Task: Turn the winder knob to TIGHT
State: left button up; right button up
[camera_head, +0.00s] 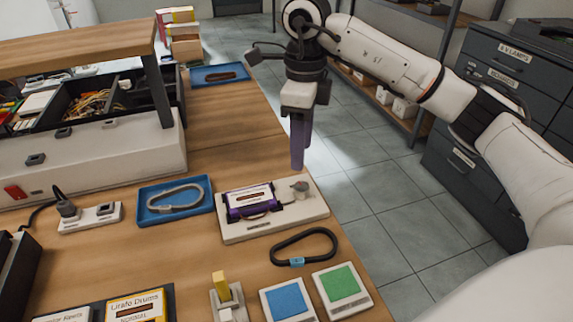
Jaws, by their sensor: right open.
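The winder is a pale base (257,233) near the right edge of the wooden table. A cassette (251,197) with a white label sits in a purple holder on it. A small grey knob (300,186) stands at the base's right end; its pointer and any TIGHT mark are too small to read. My right gripper (298,163) points down, with purple fingers, and appears just above and behind the knob in the picture. It is open, nothing shows between its fingers, and I see no contact with the knob. My left gripper is not in view.
A blue tray (143,217) with a grey loop lies left of the winder. A black loop (332,239) lies in front, with blue (286,300) and green (341,284) pads and a yellow-topped stand (221,289). A raised shelf (80,45) stands at the back left.

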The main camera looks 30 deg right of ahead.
aim_at(302, 186)
jog(key=f, duration=0.8)
jog(key=shift+s+f, duration=0.2)
jog(key=shift+s, duration=0.2)
jog(key=shift+f, duration=0.65)
jog(key=shift+w, duration=0.1)
jog(key=shift+c, duration=1)
jog(key=c, duration=0.9)
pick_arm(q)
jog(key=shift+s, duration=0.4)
pick_arm(e)
jog(key=shift+o, duration=0.2)
